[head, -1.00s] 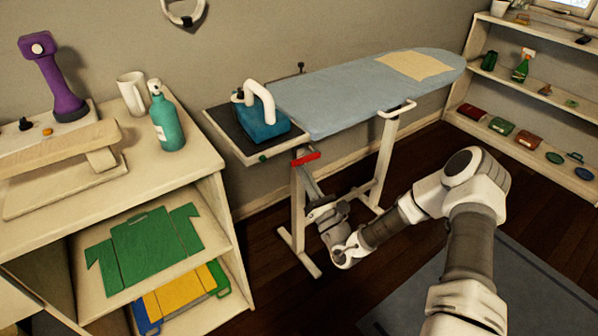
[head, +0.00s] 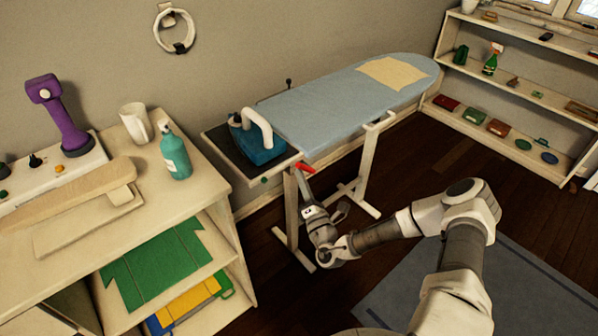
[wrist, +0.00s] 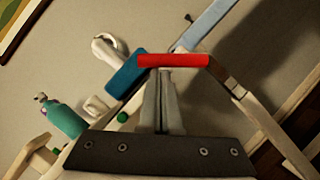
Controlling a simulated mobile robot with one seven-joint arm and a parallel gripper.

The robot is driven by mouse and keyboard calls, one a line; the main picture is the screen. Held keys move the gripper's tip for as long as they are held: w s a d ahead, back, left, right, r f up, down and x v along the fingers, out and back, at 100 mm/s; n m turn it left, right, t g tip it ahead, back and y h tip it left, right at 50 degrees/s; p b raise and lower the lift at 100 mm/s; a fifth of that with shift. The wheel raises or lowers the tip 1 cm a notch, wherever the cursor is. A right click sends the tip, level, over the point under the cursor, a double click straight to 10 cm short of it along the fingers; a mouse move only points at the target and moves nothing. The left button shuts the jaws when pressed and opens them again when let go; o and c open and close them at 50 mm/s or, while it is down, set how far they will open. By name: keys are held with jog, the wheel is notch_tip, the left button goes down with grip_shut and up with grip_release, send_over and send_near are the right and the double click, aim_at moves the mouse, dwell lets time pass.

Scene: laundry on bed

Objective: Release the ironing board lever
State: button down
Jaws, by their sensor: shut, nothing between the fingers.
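The ironing board (head: 340,100) stands by the wall with a pale blue cover. Its red lever (head: 305,167) sits under the near edge, beside the iron's end. In the wrist view the red lever (wrist: 173,61) runs across just beyond my fingertips. My gripper (head: 303,181) is shut and empty, pointing up at the lever from below. It also shows in the wrist view (wrist: 166,76), with its fingers together just under the bar. I cannot tell whether the tips touch it. The lever's mounting is partly hidden.
A teal iron (head: 260,142) rests on the dark end tray (head: 222,140). The board's white legs (head: 366,160) stand near my arm. A cabinet (head: 215,215) with a teal bottle (head: 175,155) is at left. Shelves (head: 520,85) stand at right; dark floor lies between.

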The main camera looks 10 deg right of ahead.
jog(key=p, duration=0.1)
jog(key=r+m+p, duration=0.1)
jog(key=d+p, duration=0.1)
jog(key=shift+w+r+m+h, duration=0.25)
jog(key=shift+r+m+h, duration=0.05)
jog(key=shift+r+h, duration=0.1)
jog(key=shift+w+p, duration=0.1)
jog(key=shift+p, duration=0.35)
